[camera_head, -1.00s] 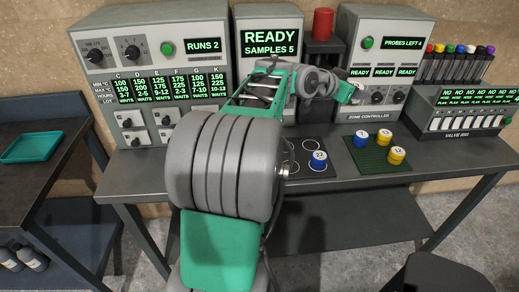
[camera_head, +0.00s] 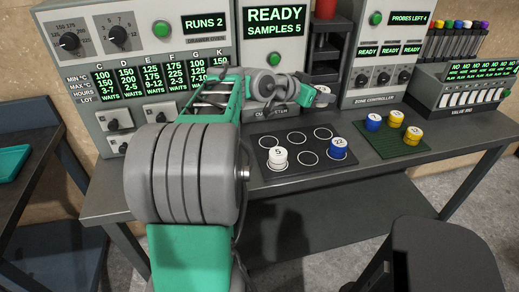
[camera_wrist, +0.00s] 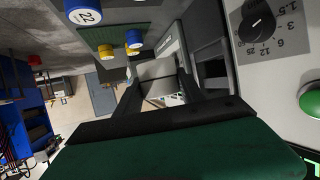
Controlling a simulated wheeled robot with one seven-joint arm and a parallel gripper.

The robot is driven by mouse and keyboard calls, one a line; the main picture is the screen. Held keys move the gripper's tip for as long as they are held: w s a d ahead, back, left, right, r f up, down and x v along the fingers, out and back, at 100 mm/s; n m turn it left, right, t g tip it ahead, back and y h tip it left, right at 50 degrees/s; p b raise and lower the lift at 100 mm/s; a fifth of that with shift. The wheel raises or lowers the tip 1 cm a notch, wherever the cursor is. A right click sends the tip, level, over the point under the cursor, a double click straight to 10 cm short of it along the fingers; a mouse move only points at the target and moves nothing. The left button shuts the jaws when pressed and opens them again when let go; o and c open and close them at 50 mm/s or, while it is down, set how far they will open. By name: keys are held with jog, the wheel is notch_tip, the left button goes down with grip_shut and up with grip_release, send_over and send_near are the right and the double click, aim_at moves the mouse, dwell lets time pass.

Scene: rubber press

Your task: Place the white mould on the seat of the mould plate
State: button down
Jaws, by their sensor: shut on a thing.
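My gripper (camera_head: 318,91) is in front of the press column (camera_head: 330,45), above the bench's back part. It is shut on a small pale thing, seemingly the white mould (camera_head: 323,89), whose shape is hard to tell. In the wrist view my two dark fingers (camera_wrist: 158,85) reach forward with a light grey surface between them. A white mould marked 5 (camera_head: 278,158) stands upright on the black plate with ring-marked seats (camera_head: 300,174). A blue mould marked 22 (camera_head: 339,152) stands to its right. I cannot make out a separate mould plate; my arm hides part of the press.
A green mat (camera_head: 398,148) bears a blue mould (camera_head: 374,123) and yellow moulds (camera_head: 413,137). The zone controller (camera_head: 388,60) stands close right of my gripper, the samples cabinet (camera_head: 275,50) to its left. A dark chair (camera_head: 440,255) stands in front.

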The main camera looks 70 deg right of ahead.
jog(key=w+a+f, duration=0.3)
jog(key=w+f, duration=0.1)
jog(key=w, duration=0.4)
send_over(269, 142)
notch_tip(269, 142, down, 7)
jog(key=shift+r+p, duration=0.15)
jog(key=shift+p, duration=0.2)
jog(key=shift+f, duration=1.45)
jog(key=shift+f, duration=0.2)
jog(key=c, duration=0.7)
grip_release()
